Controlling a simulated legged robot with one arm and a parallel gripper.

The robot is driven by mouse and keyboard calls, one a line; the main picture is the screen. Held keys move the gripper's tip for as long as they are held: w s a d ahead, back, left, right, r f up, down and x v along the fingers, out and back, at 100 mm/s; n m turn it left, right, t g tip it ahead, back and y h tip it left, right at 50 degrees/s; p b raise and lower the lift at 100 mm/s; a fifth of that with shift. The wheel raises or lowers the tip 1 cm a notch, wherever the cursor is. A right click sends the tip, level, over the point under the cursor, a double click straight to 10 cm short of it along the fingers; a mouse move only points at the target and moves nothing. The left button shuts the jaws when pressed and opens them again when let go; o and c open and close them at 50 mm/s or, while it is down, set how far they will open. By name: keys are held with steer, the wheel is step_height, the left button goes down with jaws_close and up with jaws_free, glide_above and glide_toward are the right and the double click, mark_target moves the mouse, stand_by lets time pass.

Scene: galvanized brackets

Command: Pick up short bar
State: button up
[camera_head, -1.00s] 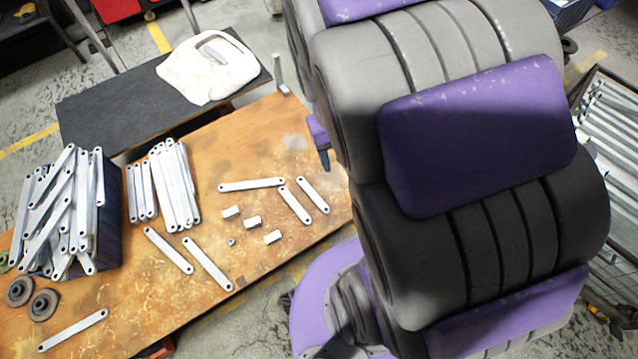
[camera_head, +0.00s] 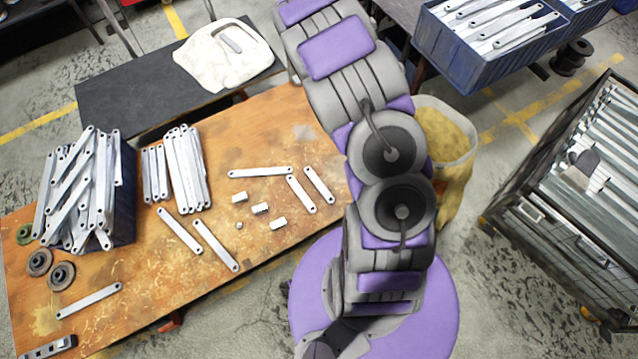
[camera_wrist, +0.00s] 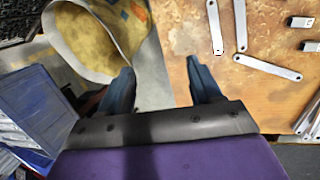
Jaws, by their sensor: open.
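Loose silver bars with holed ends lie flat on the wooden table. Near the table's right side are a nearly level bar (camera_head: 259,172), a slanted bar (camera_head: 301,194) and another slanted bar (camera_head: 319,185). Two more bars lie lower, at the middle (camera_head: 180,231) and beside it (camera_head: 215,245). I cannot tell which one the task calls the short bar. In the wrist view, my gripper (camera_wrist: 161,78) is open and empty over the table's edge, with loose bars (camera_wrist: 215,27) ahead and to the right. In the head view my arm hides it.
Small metal blocks (camera_head: 260,209) lie by the bars. Stacked bars (camera_head: 186,168) and a heaped blue bin (camera_head: 125,195) stand at left. A crate of bars (camera_head: 520,215) is farther right.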

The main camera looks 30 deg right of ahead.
step_height(320, 180, down, 13)
steer(key=w+n+y+p, duration=0.1)
steer(key=w+p, duration=0.1)
steer(key=n+t+y+b, duration=0.1)
steer(key=t+y+b, duration=0.1)
steer(key=b, duration=0.4)
glide_above(320, 185)
step_height(320, 185, down, 22)
steer(key=shift+s+a+f, duration=0.1)
steer(key=shift+a+f, duration=0.05)
steer(key=shift+f, duration=0.05)
steer(key=shift+f+b, duration=1.65)
steer(key=shift+f, duration=1.45)
jaws_close()
